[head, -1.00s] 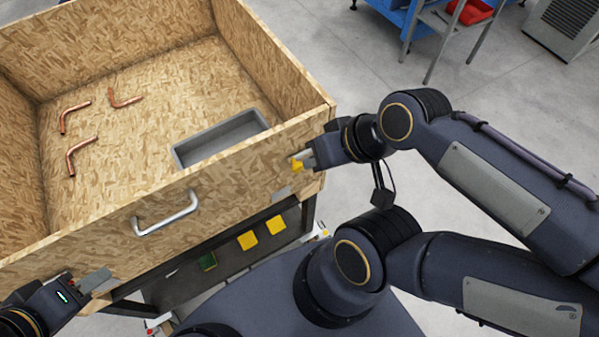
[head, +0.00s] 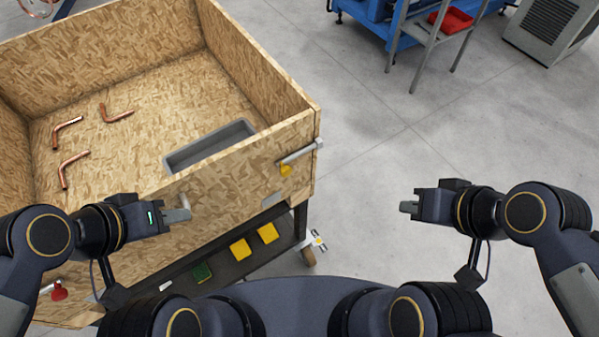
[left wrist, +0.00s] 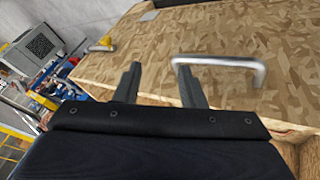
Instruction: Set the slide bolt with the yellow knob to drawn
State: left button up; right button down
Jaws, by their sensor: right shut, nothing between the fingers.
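The slide bolt with the yellow knob (head: 285,169) is on the front wall of the wooden box, near its right corner. Its grey bar (head: 303,151) reaches to the right and its end sticks out past the corner. The knob also shows in the left wrist view (left wrist: 101,47). My right gripper (head: 406,207) is shut and empty, over the floor well to the right of the bolt. My left gripper (head: 184,214) is in front of the box wall, left of the bolt, partly covering the metal handle (left wrist: 225,62). Its fingers (left wrist: 159,84) stand apart with nothing visible between them.
A red knob (head: 59,294) sits at the front wall's lower left. The box (head: 262,140) holds copper tubes (head: 72,168) and a grey tray (head: 208,146). Yellow pieces (head: 240,250) lie on the shelf below.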

aim_at(286, 171)
jog(key=l, duration=1.3)
